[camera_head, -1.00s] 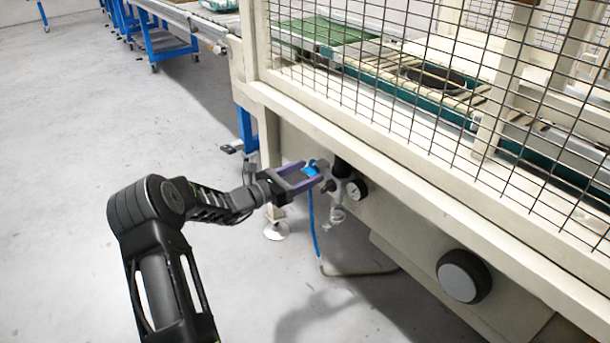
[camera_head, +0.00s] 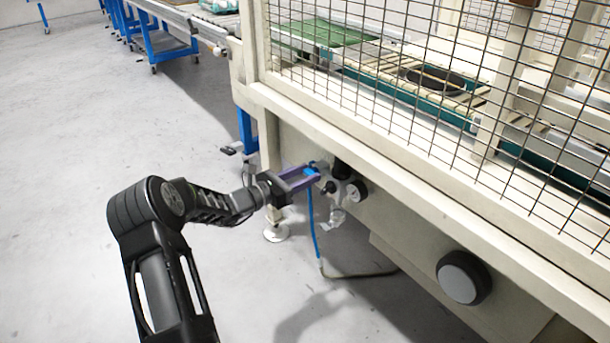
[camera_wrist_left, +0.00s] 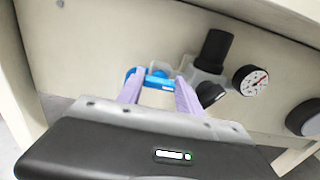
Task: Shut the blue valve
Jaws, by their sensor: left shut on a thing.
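The blue valve (camera_head: 312,170) sits on the cream side panel of the machine, at the left end of a grey air fitting. In the left wrist view the blue valve (camera_wrist_left: 155,79) shows between the purple fingertips. My left gripper (camera_head: 309,177) is shut on the valve, with one finger at each side of it. The gripper also shows in the left wrist view (camera_wrist_left: 157,84). Part of the valve is hidden by the fingers. My right gripper is in neither view.
A round pressure gauge (camera_head: 357,190) and a black knob (camera_wrist_left: 214,50) sit right of the valve. A blue hose (camera_head: 314,235) hangs below it. A large black-rimmed round knob (camera_head: 463,277) is further right. The wire mesh guard (camera_head: 420,110) rises above. The floor at left is clear.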

